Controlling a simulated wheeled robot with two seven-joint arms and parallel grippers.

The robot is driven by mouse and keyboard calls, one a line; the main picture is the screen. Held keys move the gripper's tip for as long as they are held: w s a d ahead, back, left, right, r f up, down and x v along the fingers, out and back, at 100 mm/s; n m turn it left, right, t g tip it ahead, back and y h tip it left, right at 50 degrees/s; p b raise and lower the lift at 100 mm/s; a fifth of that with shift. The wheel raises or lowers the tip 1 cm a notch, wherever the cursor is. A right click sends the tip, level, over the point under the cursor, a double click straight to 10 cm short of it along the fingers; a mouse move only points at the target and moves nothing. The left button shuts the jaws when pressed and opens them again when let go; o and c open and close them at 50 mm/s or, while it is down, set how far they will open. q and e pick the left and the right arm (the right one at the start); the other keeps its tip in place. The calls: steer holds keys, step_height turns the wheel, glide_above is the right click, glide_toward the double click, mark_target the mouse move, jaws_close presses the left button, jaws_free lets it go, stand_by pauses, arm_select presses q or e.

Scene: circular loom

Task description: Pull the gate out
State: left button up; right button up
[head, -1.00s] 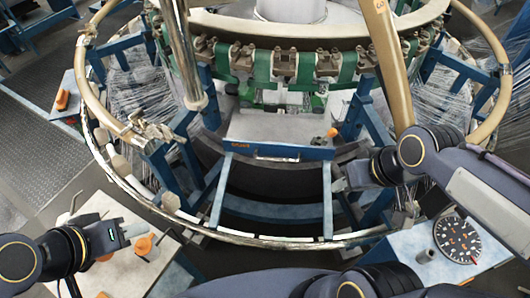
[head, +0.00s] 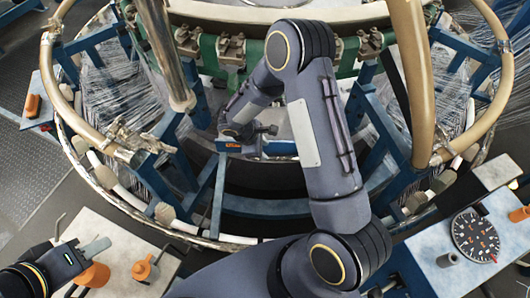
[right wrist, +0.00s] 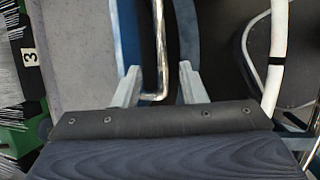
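The gate (head: 218,195) is a blue frame in the middle of the head view, with an orange label on its top bar, set in the loom's ring. My right arm crosses in front and hides its right part. My right gripper (head: 262,135) is at the top bar, beside the label. In the right wrist view its two fingers (right wrist: 158,68) are apart, with a bent shiny metal rod (right wrist: 162,50) between them; both fingers look clear of it. My left gripper (head: 104,246) is at the lower left, away from the gate; its finger gap is unclear.
The loom's round rail (head: 70,118) curves around the gate, with blue posts and stretched threads on both sides. A tan tube (head: 418,80) stands to the right of my right arm. A table with orange parts (head: 125,285) is lower left; a dial (head: 476,236) is lower right.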

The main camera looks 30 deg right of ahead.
mark_target(274, 158)
steer(key=p+x, duration=0.1)
steer(key=x, duration=0.6)
steer(key=shift+d+f, duration=0.1)
steer(key=shift+f, duration=0.05)
jaws_close()
